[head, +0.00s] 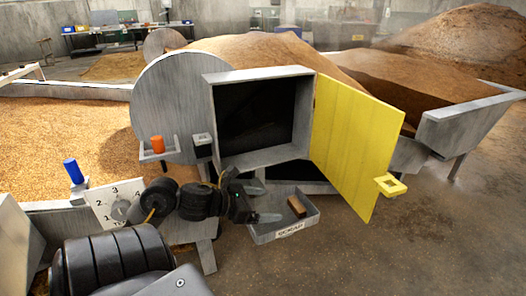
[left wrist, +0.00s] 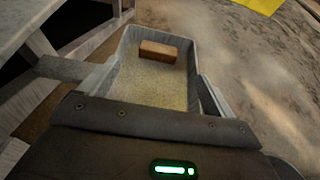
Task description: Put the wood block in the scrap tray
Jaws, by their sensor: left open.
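The wood block (head: 297,206) is a small brown brick lying in the scrap tray (head: 285,236), a grey tray with a label on its front. In the left wrist view the block (left wrist: 158,51) rests on the tray floor near the far wall, and the tray (left wrist: 128,50) shows from above. My left gripper (head: 262,205) is open and empty at the tray's left side. Its fingers show at both sides of the tray in the left wrist view (left wrist: 140,85), apart from the block. My right gripper is not in view.
A grey box (head: 262,155) with an open yellow door (head: 352,140) stands above and behind the tray. The floor to the right is clear.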

